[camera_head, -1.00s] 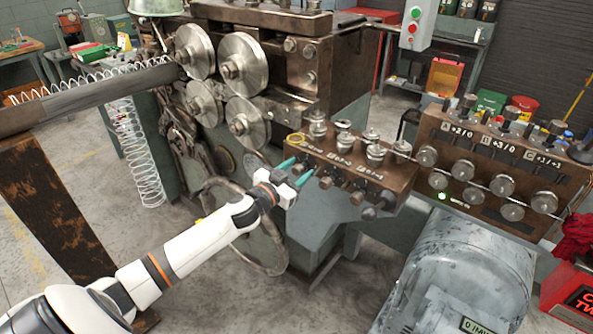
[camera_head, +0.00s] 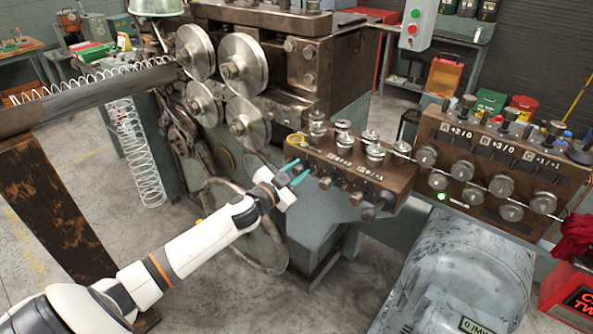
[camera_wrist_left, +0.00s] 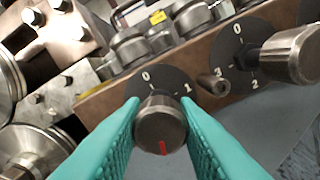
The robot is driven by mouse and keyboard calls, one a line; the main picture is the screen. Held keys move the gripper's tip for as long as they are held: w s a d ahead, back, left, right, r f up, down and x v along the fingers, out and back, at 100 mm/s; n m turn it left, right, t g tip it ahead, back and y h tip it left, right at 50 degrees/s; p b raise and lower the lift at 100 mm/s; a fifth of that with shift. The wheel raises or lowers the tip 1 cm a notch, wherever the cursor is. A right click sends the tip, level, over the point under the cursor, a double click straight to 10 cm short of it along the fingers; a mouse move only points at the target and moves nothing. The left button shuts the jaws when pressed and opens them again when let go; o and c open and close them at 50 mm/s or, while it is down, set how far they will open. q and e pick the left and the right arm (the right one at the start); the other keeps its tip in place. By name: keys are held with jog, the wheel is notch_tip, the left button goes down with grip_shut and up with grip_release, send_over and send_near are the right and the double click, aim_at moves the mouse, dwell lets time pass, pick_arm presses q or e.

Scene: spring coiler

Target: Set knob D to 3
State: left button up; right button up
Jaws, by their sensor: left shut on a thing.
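My left gripper (camera_head: 296,173) is at the left end of a brown block (camera_head: 338,158) with several knobs. In the left wrist view its teal fingers (camera_wrist_left: 160,125) are shut on a round metal knob (camera_wrist_left: 160,123), one finger on each side. A red mark on the knob's face points down, slightly right, in that view. The dark dial behind it (camera_wrist_left: 163,81) shows 0 at the top and 1 at the right; its lower part is hidden. I cannot read the knob's letter. My right gripper is not in view.
A neighbouring knob (camera_wrist_left: 290,56) stands to the right, its dial showing 0, 3 and 2. A small metal peg (camera_wrist_left: 213,84) sits between the two dials. Large rollers (camera_head: 243,62) are at the upper left. A second block (camera_head: 482,165) with several knobs is at the right.

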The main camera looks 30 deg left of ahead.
pick_arm(q)
jog(key=m, duration=0.3)
jog(key=shift+m, duration=0.4)
jog(key=m, duration=0.3)
jog(key=shift+m, duration=0.3)
jog(key=m, duration=0.4)
jog(key=shift+m, duration=1.6)
jog(key=o, duration=1)
